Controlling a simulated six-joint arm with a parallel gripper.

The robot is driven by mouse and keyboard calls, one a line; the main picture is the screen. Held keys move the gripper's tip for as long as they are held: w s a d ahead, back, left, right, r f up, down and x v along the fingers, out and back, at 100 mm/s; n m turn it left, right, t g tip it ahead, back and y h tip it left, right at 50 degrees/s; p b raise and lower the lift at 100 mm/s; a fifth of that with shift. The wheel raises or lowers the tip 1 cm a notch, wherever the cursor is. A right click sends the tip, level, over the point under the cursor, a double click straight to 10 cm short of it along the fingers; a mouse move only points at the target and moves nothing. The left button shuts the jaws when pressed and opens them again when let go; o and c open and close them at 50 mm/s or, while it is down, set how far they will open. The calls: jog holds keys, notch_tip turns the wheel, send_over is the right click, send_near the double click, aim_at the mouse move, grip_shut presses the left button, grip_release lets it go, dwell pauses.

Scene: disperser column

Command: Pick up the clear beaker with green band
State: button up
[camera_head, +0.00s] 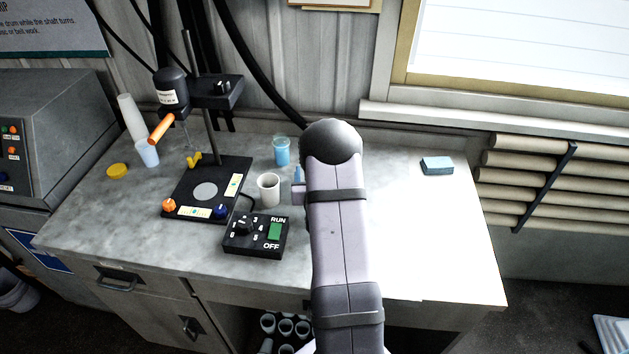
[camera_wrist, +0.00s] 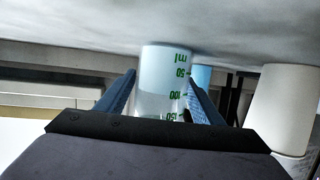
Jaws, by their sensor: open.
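The clear beaker (camera_wrist: 160,90) with green printed marks and numbers shows upside down in the wrist view. It stands on the table and holds some pale contents low in the picture. My gripper (camera_wrist: 161,76) is open, with one blue finger on each side of the beaker. I cannot tell whether either finger touches it. In the head view my arm hides this beaker; only a bit of blue finger (camera_head: 298,176) shows beside the arm.
A white cup (camera_head: 268,190) stands close left of my gripper, also in the wrist view (camera_wrist: 280,105). A blue beaker (camera_head: 282,151) stands behind. A black control box (camera_head: 257,236) and disperser stand (camera_head: 232,172) are left. The table right of my arm is mostly clear, with a blue sponge (camera_head: 437,166).

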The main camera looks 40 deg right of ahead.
jog(key=shift+c, duration=0.6)
jog(key=c, duration=1.1)
jog(key=shift+r, duration=0.1)
jog(key=shift+r+b, duration=1.05)
jog(key=shift+r, duration=3.85)
jog(key=shift+n, duration=0.5)
jog(key=d+f, duration=0.1)
jog(key=f, duration=0.1)
jog(key=s+d+f+p, duration=0.1)
jog(key=f, duration=0.1)
jog(key=d+f+p, duration=0.1)
jog(key=f, duration=0.2)
jog(key=shift+s+d, duration=0.25)
jog(key=shift+s, duration=0.15)
jog(key=w, duration=0.1)
jog(key=w+a+n+y, duration=0.1)
jog(key=n+t+y, duration=0.1)
jog(key=shift+w+a+f, duration=0.3)
jog(key=shift+w+a, duration=0.05)
jog(key=shift+w, duration=0.05)
jog(key=w+a+n+y, duration=0.1)
jog(key=w+a+r+n+y, duration=0.1)
jog(key=a+y, duration=0.1)
jog(key=w+a+r+n+t+y, duration=0.1)
jog(key=w+a+n, duration=0.1)
jog(key=shift+a+r, duration=0.1)
jog(key=shift+r, duration=0.15)
jog(key=shift+a+r+n, duration=0.1)
jog(key=shift+a+n, duration=0.15)
jog(key=shift+n, duration=0.05)
